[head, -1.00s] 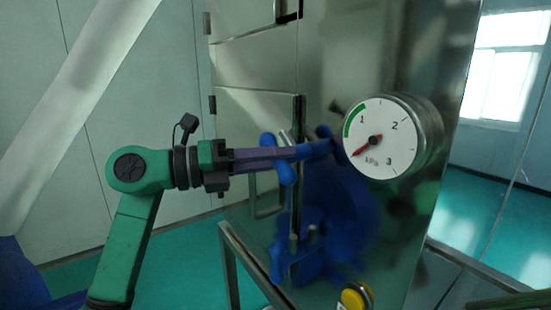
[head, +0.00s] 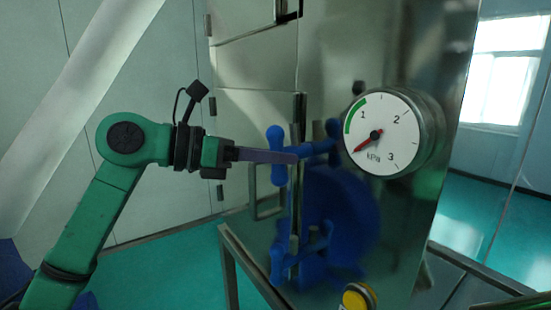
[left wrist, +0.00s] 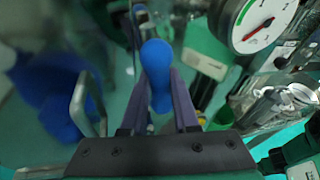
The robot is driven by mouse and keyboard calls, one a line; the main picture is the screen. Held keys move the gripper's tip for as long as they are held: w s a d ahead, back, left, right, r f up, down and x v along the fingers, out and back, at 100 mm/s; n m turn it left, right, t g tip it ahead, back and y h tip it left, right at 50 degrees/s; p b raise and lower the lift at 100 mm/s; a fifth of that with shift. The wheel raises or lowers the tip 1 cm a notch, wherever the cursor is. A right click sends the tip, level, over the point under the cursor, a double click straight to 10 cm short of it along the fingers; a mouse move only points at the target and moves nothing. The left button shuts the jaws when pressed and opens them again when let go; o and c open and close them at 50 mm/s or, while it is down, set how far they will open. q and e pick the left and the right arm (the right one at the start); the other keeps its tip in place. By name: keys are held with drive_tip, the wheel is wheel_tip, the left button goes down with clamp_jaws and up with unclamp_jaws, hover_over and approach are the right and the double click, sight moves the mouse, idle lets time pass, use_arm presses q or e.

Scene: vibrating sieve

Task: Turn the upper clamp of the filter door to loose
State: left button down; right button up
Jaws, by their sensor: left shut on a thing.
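The upper clamp (head: 278,175) of the filter door is a blue handle with rounded ends, standing nearly upright at the door's edge on the steel cabinet. My left gripper (head: 292,158) reaches it from the left, with its purple fingers across the handle's middle. In the left wrist view the blue handle (left wrist: 157,62) stands between the two fingers of the left gripper (left wrist: 160,90), which is shut on it. Part of the handle is hidden behind the fingers. A similar lower blue clamp (head: 277,268) sits below, untouched.
A round kPa gauge (head: 384,134) sticks out from the cabinet just right of the upper clamp. A yellow button (head: 357,297) is at the lower front. A metal loop handle (head: 265,205) is on the door left of the clamps. The space left of the cabinet is open floor.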

use_arm(q)
drive_tip(key=shift+m+t+y, duration=0.3)
drive_tip(key=shift+m, duration=0.4)
drive_tip(key=shift+f, duration=0.1)
drive_tip(key=c, duration=0.7)
unclamp_jaws()
drive_tip(key=b+v, duration=0.4)
drive_tip(key=v, duration=1)
drive_tip(key=shift+a, duration=0.2)
